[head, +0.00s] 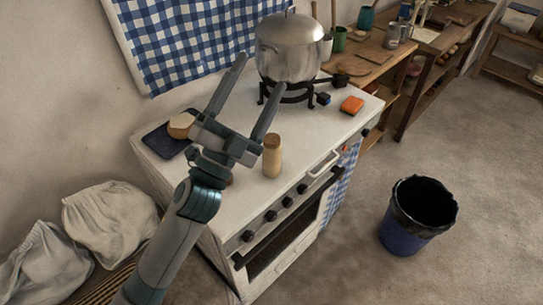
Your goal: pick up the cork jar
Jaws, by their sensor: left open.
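The cork jar (272,161), a small tan cylinder with a brownish top, stands upright on the white stove top near its front edge. My left gripper (259,83) is above the stove, open and empty, its two fingers pointing away toward the pot. The jar is just to the right of the gripper's nearer finger in the picture and not between the fingers. Whether that finger touches the jar, I cannot tell. My right gripper is not in view.
A large steel pot (289,52) stands on a black burner at the stove's far end, with an orange block (352,105) to its right. A dark blue board (160,143) with a tan round item (180,125) lies at the left. The stove top right of the jar is clear.

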